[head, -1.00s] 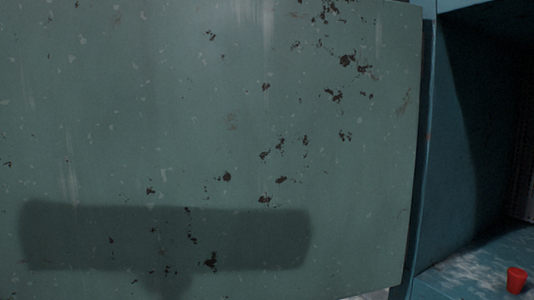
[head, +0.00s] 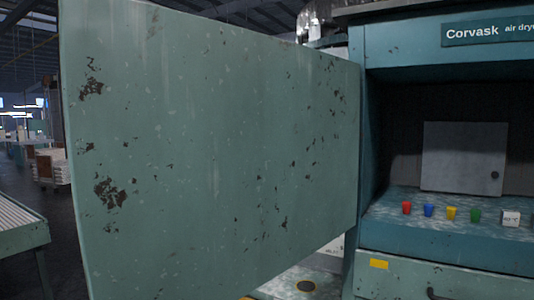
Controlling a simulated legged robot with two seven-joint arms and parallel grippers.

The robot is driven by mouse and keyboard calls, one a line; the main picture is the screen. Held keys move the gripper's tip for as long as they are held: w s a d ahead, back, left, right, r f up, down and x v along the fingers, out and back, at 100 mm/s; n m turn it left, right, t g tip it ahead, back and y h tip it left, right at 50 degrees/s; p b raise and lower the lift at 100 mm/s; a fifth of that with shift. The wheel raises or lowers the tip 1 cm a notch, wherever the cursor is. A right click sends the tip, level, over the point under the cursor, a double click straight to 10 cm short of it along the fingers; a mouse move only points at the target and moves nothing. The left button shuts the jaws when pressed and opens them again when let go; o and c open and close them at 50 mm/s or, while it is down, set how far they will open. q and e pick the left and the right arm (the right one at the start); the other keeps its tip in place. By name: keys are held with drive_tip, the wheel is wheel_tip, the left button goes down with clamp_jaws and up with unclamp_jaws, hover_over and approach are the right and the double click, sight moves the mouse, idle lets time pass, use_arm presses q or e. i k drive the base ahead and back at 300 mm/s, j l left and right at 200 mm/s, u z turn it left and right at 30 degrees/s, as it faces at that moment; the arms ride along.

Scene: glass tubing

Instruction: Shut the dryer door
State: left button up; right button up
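The dryer door (head: 220,150) is a large grey-green panel with chipped, rusty paint. It stands wide open, swung out to the left of the dryer, and fills the middle of the head view. Its right edge meets the frame of the dryer (head: 405,62), a teal cabinet with a "Corvask air dry..." sign (head: 482,30). The dryer's dark chamber is open to view on the right. Neither of my grippers is in view.
Inside the dryer, several coloured cups, among them a red one (head: 406,208), stand on a ledge before a grey panel (head: 463,158). A roller conveyor (head: 18,226) stands at the left. Dark floor shows between it and the door.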

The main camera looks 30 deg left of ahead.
sight(208, 159)
drive_tip(key=k+j+z, duration=0.15)
drive_tip(key=j, duration=0.3)
drive_tip(key=j+z, duration=0.15)
drive_tip(key=j, duration=0.3)
drive_tip(key=k+j+z, duration=0.15)
drive_tip(key=j, duration=0.25)
drive_tip(key=k+j+z, duration=0.15)
drive_tip(key=j, duration=0.25)
drive_tip(key=k+j+z, duration=0.1)
drive_tip(key=j, duration=0.3)
drive_tip(key=k+j+z, duration=0.15)
drive_tip(key=k+j, duration=0.15)
